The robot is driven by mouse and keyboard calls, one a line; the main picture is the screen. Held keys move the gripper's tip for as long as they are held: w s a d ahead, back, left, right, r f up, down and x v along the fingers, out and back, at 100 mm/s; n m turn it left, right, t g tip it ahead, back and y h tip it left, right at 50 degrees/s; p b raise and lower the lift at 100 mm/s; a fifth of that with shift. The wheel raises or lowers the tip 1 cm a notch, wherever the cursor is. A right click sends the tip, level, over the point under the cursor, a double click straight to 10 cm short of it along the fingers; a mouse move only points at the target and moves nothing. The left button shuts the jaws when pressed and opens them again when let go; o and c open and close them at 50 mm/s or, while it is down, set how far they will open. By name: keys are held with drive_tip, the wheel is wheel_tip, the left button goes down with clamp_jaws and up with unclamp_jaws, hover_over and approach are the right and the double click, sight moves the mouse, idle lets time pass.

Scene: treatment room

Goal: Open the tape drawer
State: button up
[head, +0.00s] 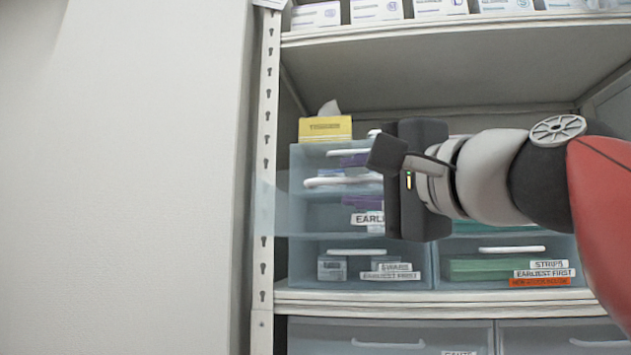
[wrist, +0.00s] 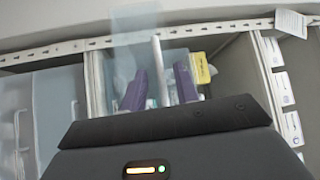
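In the head view, a stack of translucent blue drawers stands on the shelf. The middle left drawer (head: 300,213) juts forward, its front overlapping the white post, so it is partly pulled out. Its label is mostly hidden by my gripper; only "EARLI" shows, so I cannot read whether it says tape. Its white handle (head: 343,181) also shows in the wrist view (wrist: 157,68). My gripper (wrist: 160,88) is open, with one purple finger on each side of this handle and visible gaps between. In the head view, the dark gripper body hides the drawer's right part.
A yellow tissue box (head: 325,128) sits on top of the stack. Below are a swabs drawer (head: 305,250) and a strips drawer (head: 490,262), both shut. The white perforated post (head: 265,150) stands close at left. Boxes (head: 440,8) line the upper shelf.

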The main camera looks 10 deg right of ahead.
drive_tip(key=v, duration=0.7)
drive_tip(key=shift+s+b, duration=0.3)
drive_tip(key=shift+s, duration=0.05)
drive_tip(key=shift+d, duration=0.15)
drive_tip(key=w+a+f+n+g+h+p, duration=0.1)
drive_tip(key=w+f+n+g+h, duration=0.15)
drive_tip(key=f, duration=0.95)
drive_tip(key=w+f+n+g+h+p, duration=0.1)
drive_tip(key=w+f+g+h, duration=0.15)
drive_tip(key=f, duration=1.05)
drive_tip(key=s+d+f+n+g+h, duration=0.1)
drive_tip(key=s+f+n+g+h, duration=0.1)
drive_tip(key=f, duration=1)
drive_tip(key=s+d+f+n+g+h, duration=0.1)
drive_tip(key=s+f+n+g, duration=0.3)
drive_tip(key=f, duration=0.9)
drive_tip(key=shift+s+f+n+g+h+p, duration=0.35)
drive_tip(key=shift+s+n+g+h, duration=0.05)
drive_tip(key=shift+s+n+h, duration=0.25)
